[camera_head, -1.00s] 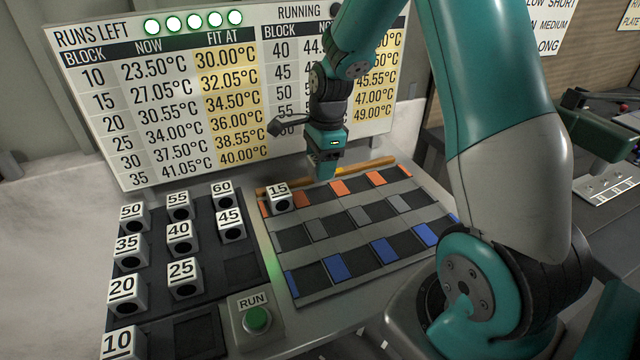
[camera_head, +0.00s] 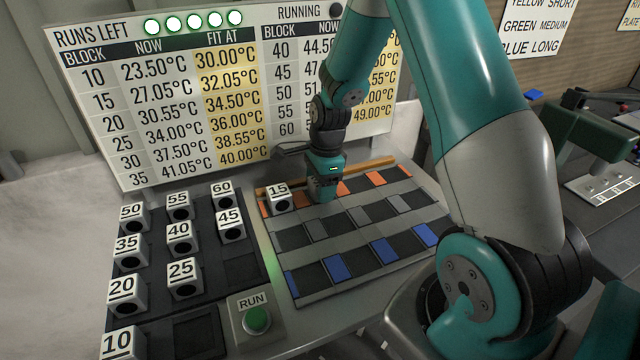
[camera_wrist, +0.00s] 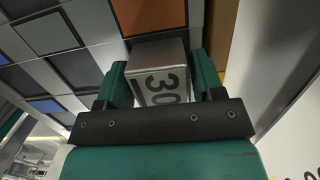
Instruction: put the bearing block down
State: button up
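The bearing block (camera_wrist: 160,85) is a pale metal block marked 30, seen between the two fingers in the wrist view. My gripper (camera_wrist: 160,80) is shut on it. In the head view my gripper (camera_head: 322,192) is low over the back row of the slotted plate (camera_head: 362,238), just right of the block marked 15 (camera_head: 279,198). My gripper hides most of the held block there. I cannot tell whether its underside touches the plate. Orange, grey and blue pads alternate with dark cells on the plate.
A dark rack (camera_head: 205,258) at left holds several numbered blocks. A RUN box with a green button (camera_head: 257,319) stands in front. An orange bar (camera_head: 372,166) runs behind the plate, below the temperature board (camera_head: 150,100). The plate's middle and front rows hold no blocks.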

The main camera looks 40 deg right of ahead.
notch_tip(320, 180, up, 12)
jog(key=d, duration=0.1)
jog(key=s+a+r+n+y, duration=0.1)
jog(key=s+a+r+n, duration=0.2)
jog(key=a+n, duration=0.3)
jog(key=s+a+r+n, duration=0.3)
jog(key=s+a+n, duration=0.1)
jog(key=a+n, duration=0.15)
jog(key=s+a+r+n+y, duration=0.1)
jog(key=s+a+r+n, duration=0.1)
jog(key=s+a+n, duration=1)
jog(key=s+n, duration=0.3)
jog(key=n, duration=0.2)
jog(key=shift+r+y, duration=0.25)
jog(key=shift+y, duration=0.15)
